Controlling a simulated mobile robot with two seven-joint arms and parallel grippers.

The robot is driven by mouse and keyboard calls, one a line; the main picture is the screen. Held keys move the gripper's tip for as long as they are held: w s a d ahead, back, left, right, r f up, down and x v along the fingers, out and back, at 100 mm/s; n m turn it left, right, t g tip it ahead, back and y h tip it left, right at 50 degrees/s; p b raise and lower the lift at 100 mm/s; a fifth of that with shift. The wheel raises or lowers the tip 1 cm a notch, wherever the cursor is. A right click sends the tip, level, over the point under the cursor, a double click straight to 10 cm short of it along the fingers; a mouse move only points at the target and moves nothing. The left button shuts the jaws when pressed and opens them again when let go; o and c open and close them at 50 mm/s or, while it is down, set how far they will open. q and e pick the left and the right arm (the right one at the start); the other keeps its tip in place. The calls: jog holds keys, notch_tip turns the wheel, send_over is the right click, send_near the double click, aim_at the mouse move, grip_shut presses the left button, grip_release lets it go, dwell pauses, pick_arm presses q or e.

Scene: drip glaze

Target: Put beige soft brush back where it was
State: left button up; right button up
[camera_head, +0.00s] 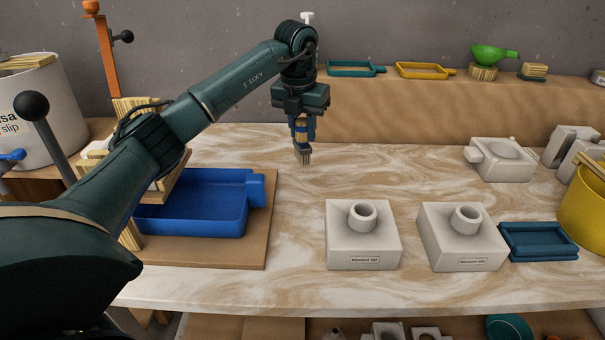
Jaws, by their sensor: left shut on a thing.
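My left gripper (302,118) points down over the marble-patterned table (290,262), behind and left of the nearer white mold. It is shut on the brush (303,153), which hangs upright with its bristles down. The brush's upper part is hidden between the fingers, and a beige band shows between them. The bristle tips are close to the table top; I cannot tell whether they touch it. My right gripper is not in view.
Two white molds (363,250) (461,253) stand at the front. A blue tray (195,222) sits on a brown board (252,250) at left. A dark blue tray (540,243) and yellow bucket (587,210) are at right. The table's back middle is clear.

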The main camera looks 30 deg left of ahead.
aim_at(300, 121)
pick_arm(q)
jog(key=shift+f, duration=3.6)
jog(key=shift+f, duration=0.2)
jog(key=o, duration=1)
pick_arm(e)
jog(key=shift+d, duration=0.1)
pick_arm(q)
jog(key=r, duration=0.3)
jog(key=s+r, duration=0.1)
jog(key=r, duration=0.7)
jog(key=shift+s+d, duration=0.1)
jog(key=shift+s, duration=0.2)
jog(key=shift+s+r, duration=0.15)
jog(key=shift+r, duration=0.5)
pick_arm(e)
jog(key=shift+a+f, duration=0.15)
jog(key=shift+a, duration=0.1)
